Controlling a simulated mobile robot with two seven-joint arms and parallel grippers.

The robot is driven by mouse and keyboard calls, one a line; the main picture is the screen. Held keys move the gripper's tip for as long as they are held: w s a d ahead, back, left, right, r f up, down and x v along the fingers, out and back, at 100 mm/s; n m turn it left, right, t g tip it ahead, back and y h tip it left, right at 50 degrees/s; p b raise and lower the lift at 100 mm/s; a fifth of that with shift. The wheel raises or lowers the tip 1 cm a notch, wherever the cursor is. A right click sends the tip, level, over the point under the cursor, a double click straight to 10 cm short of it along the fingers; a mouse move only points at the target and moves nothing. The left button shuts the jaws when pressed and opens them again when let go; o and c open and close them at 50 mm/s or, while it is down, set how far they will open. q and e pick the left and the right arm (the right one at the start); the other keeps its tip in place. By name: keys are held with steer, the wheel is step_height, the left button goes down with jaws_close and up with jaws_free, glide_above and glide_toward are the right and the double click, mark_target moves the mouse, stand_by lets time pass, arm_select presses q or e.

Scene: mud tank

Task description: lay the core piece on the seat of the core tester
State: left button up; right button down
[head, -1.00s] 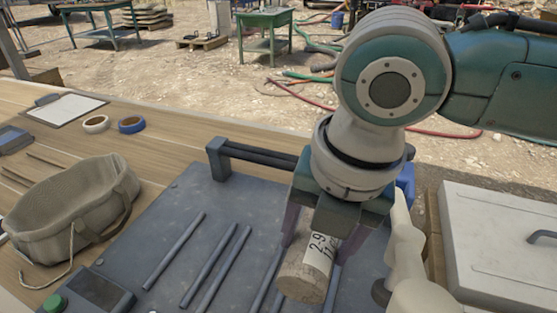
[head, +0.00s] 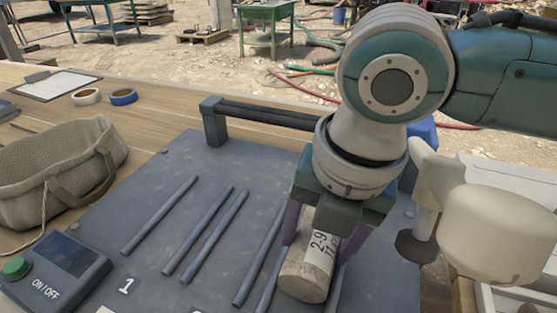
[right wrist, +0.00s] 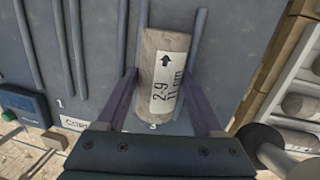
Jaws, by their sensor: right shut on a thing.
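The core tester is a dark grey plate (head: 150,180) with several parallel blue-grey rods that form its seats. My right gripper (head: 312,255) is shut on the core piece (head: 303,277), a tan stone cylinder with a white label reading "2-9". In the right wrist view the core piece (right wrist: 165,55) lies lengthwise between two rods, above the printed "3", with the gripper's fingers (right wrist: 162,85) on either side. I cannot tell whether it touches the rods. My left gripper is not in view.
A control box (head: 60,265) with a green button sits at the plate's left corner. A tray of other cores (right wrist: 300,105) stands right. A handle bar (head: 265,113) edges the plate's back.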

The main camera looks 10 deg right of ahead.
stand_by(0.7)
steer(key=shift+w+p, duration=0.1)
steer(key=shift+p, duration=0.3)
steer(key=shift+f, duration=0.4)
jaws_free()
stand_by(0.4)
